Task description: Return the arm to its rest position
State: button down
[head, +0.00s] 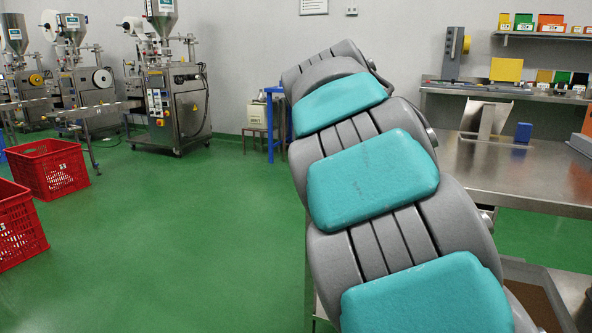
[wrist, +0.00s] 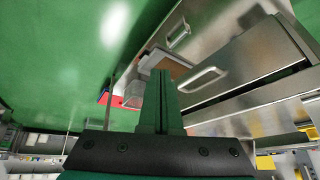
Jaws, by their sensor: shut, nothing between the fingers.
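My arm, grey with teal pads, rises through the right half of the head view. My gripper is hidden behind it there. In the wrist view my gripper (wrist: 161,95) shows with its dark green fingers together and nothing between them. The fingers stand in front of the metal workbench with drawers (wrist: 240,60), apart from it as far as I can tell.
A steel workbench (head: 480,178) stands right of my arm, with a tilted metal stand (head: 487,120) and a blue block (head: 523,132) on it. Red crates (head: 52,170) stand at the left. Packing machines (head: 175,105) line the back. Green floor (head: 190,230) between is clear.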

jog(key=s+d+f+n+g+y, duration=0.1)
jog(key=s+f+n, duration=0.25)
jog(key=s, duration=0.35)
jog(key=s+d+f+n+y, duration=0.1)
jog(key=s+d+f+n, duration=0.1)
jog(key=s+f+n, duration=0.3)
jog(key=s+a+f+n+y, duration=0.1)
jog(key=s+a+f+n, duration=0.1)
jog(key=s+f, duration=0.2)
jog(key=s+a+f+n+g+y+p, duration=0.1)
jog(key=s+a+f+n, duration=0.1)
jog(key=s, duration=0.7)
jog(key=s+a+f+n+g+y, duration=0.1)
jog(key=s+a+f+n, duration=0.1)
jog(key=s+f+n, duration=0.2)
jog(key=s+f, duration=0.2)
jog(key=s, duration=0.1)
jog(key=shift+s+a+y+p, duration=0.15)
jog(key=shift+s+y+p, duration=0.15)
jog(key=shift+s+p, duration=0.1)
